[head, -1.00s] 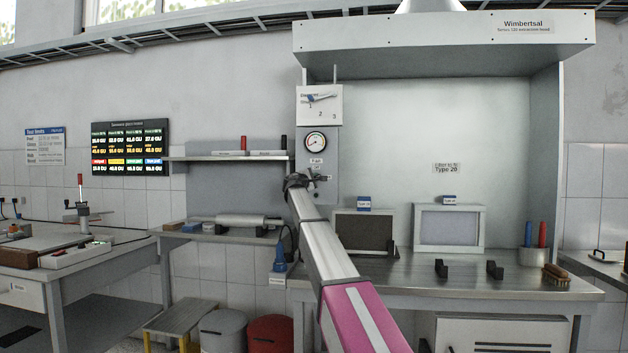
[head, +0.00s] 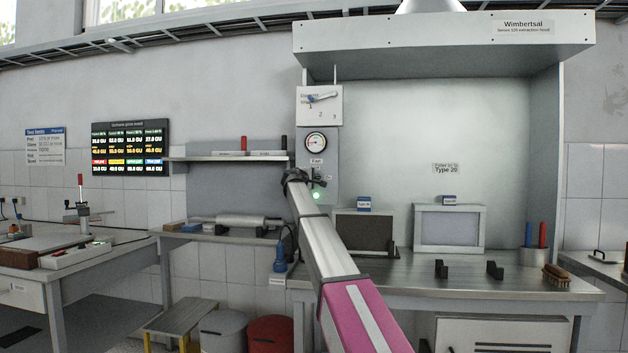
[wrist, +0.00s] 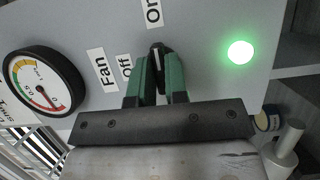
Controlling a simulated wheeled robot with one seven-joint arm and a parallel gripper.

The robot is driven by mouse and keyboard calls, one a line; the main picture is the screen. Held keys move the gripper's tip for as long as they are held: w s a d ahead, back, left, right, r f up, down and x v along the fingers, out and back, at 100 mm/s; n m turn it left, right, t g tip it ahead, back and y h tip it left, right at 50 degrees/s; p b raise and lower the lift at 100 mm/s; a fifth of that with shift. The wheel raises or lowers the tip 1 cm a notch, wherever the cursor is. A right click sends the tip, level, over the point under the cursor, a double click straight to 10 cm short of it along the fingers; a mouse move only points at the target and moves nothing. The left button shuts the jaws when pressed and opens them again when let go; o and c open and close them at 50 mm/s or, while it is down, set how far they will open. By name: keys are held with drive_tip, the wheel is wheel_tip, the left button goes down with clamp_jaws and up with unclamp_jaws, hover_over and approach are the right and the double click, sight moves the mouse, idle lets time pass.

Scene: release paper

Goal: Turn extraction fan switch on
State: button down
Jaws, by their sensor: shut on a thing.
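The fan switch sits on the grey hood post beside the "Fan" label (head: 317,161). In the wrist view its dark lever (wrist: 157,52) shows between the green fingertips of my gripper (wrist: 158,78). My gripper is shut on the lever, and the fingers cover most of it. The "Off" label (wrist: 127,68) is beside the left finger and the "On" label (wrist: 153,13) is just above the fingertips. A round green lamp (wrist: 240,52) is lit on the panel; it also shows in the head view (head: 316,195). In the head view my gripper (head: 297,178) partly hides the switch.
A shelf (head: 228,158) stands to the left. The steel hood bench (head: 410,270) holds two framed panels, black holders, a cup and a brush.

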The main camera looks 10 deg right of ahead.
drive_tip(key=shift+w+d+r, duration=0.2)
drive_tip(key=shift+w+r, duration=0.1)
drive_tip(key=shift+w, duration=0.1)
drive_tip(key=c, duration=1.1)
unclamp_jaws()
drive_tip(key=shift+s, duration=0.1)
drive_tip(key=shift+c, duration=0.2)
drive_tip(key=shift+f, duration=0.1)
drive_tip(key=shift+d+f, duration=0.1)
drive_tip(key=shift+f, duration=0.05)
drive_tip(key=shift+s, duration=0.1)
drive_tip(key=v, duration=1.1)
